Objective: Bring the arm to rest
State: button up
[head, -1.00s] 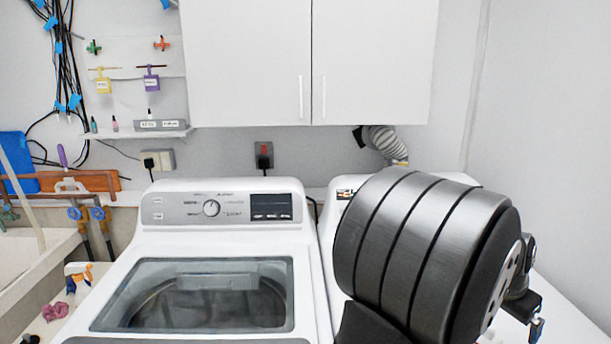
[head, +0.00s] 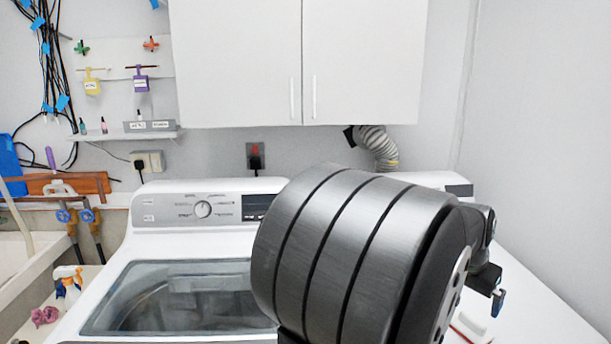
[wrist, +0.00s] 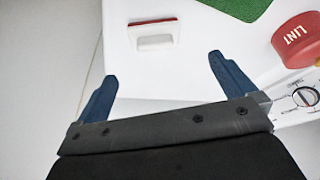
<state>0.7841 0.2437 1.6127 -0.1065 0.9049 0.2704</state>
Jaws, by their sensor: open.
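My gripper (wrist: 160,88) is open and empty in the wrist view, its two blue fingers spread apart. It hangs above the white machine top near its edge. A white brush-like piece with a red strip (wrist: 154,35) lies on that top, beyond the fingertips and apart from them. In the head view my dark arm covers the middle and right of the picture. One blue fingertip (head: 498,303) shows at the right, over the white top of the right-hand machine (head: 540,315).
A red container marked LINT (wrist: 297,40) and a green mat (wrist: 238,6) are on the top in the wrist view. The washer (head: 115,270) stands left of my arm. White cupboards (head: 240,65) hang above, and a grey hose (head: 378,147) runs behind. Open floor shows at the wrist view's left.

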jog(key=w+a+n, duration=0.2)
jog(key=w+a, duration=0.6)
jog(key=a, duration=0.5)
jog(key=shift+w+n+t+y, duration=0.3)
jog(key=shift+w+n+t, duration=0.1)
jog(key=shift+f, duration=0.1)
